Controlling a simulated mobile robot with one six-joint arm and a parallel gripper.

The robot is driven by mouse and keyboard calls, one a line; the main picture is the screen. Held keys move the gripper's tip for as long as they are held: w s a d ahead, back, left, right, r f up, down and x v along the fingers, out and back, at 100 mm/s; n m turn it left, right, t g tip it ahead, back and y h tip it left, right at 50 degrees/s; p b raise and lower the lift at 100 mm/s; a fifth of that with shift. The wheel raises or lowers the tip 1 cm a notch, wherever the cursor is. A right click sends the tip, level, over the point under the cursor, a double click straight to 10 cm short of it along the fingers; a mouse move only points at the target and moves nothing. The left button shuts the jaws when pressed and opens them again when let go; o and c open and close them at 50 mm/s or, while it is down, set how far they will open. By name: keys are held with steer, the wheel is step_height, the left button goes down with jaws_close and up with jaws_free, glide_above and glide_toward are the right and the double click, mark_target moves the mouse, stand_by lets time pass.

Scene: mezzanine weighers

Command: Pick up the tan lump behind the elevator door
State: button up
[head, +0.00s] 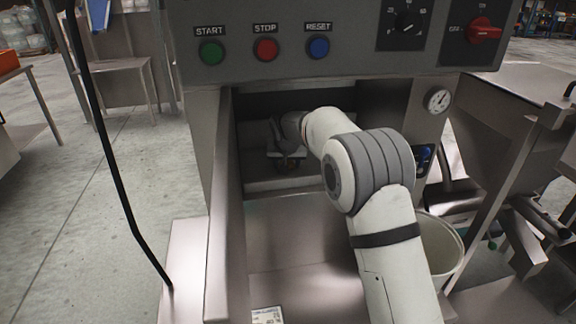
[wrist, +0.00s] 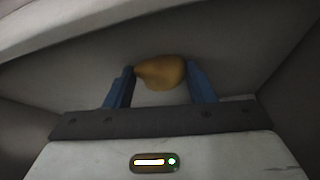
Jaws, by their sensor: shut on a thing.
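The tan lump (wrist: 161,73) shows in the wrist view, rounded and narrower at its left end. My gripper (wrist: 160,82) has its two blue fingers on either side of the lump and is shut on it. In the head view my arm reaches into the dark opening of the machine, and my gripper (head: 287,162) is small and dim inside it. The lump is too small and dark there to make out clearly. The elevator door (head: 228,200) appears as a metal panel standing open at the left of the opening.
The control panel (head: 330,35) with start, stop and reset buttons hangs above the opening. Metal walls enclose my gripper closely. A white bucket (head: 442,250) stands right of my arm. A black cable (head: 108,150) hangs at left, with open floor (head: 90,220) beyond.

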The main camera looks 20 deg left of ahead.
steer(key=shift+c, duration=1.2)
